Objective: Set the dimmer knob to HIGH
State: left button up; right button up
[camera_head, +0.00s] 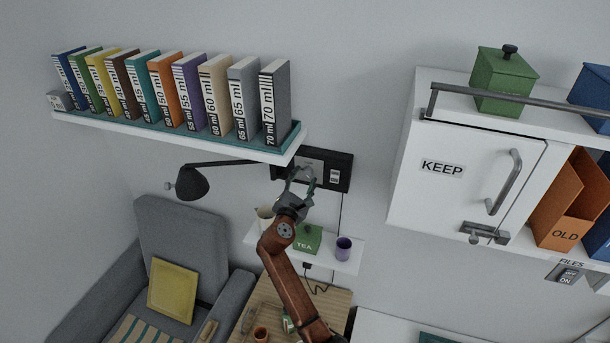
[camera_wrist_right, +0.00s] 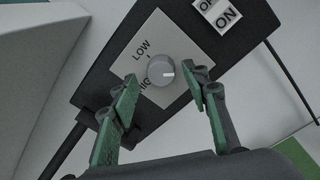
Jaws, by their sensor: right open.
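The dimmer knob (camera_wrist_right: 162,68) is a small grey round knob on a pale plate (camera_wrist_right: 178,40), with LOW and HIGH printed beside it. A light mark on the knob faces right in the right wrist view, away from both words. The plate is on a black wall panel (camera_wrist_right: 105,62), which in the head view (camera_head: 341,170) is under the book shelf. My right gripper (camera_head: 301,174) is in front of the panel. In the right wrist view its green fingers (camera_wrist_right: 165,92) are open, apart on either side below the knob, holding nothing. HIGH is partly hidden by a finger.
An ON/OFF switch (camera_wrist_right: 220,13) shares the panel. The book shelf (camera_head: 180,132) hangs just above. A small shelf (camera_head: 345,263) with a green TEA box (camera_head: 308,239) and purple cup (camera_head: 344,248) is below. A black lamp (camera_head: 192,183) is left; a white cabinet (camera_head: 455,185) is right.

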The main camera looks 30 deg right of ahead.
jog(key=shift+w+d, duration=0.25)
jog(key=shift+d, duration=0.05)
jog(key=shift+s+d+r, duration=0.2)
jog(key=shift+s, duration=0.05)
jog(key=shift+w+f, duration=0.1)
jog(key=shift+w, duration=0.1)
jog(key=c, duration=0.3)
jog(key=shift+s, duration=0.15)
jog(key=c, duration=0.9)
jog(key=shift+o, duration=0.2)
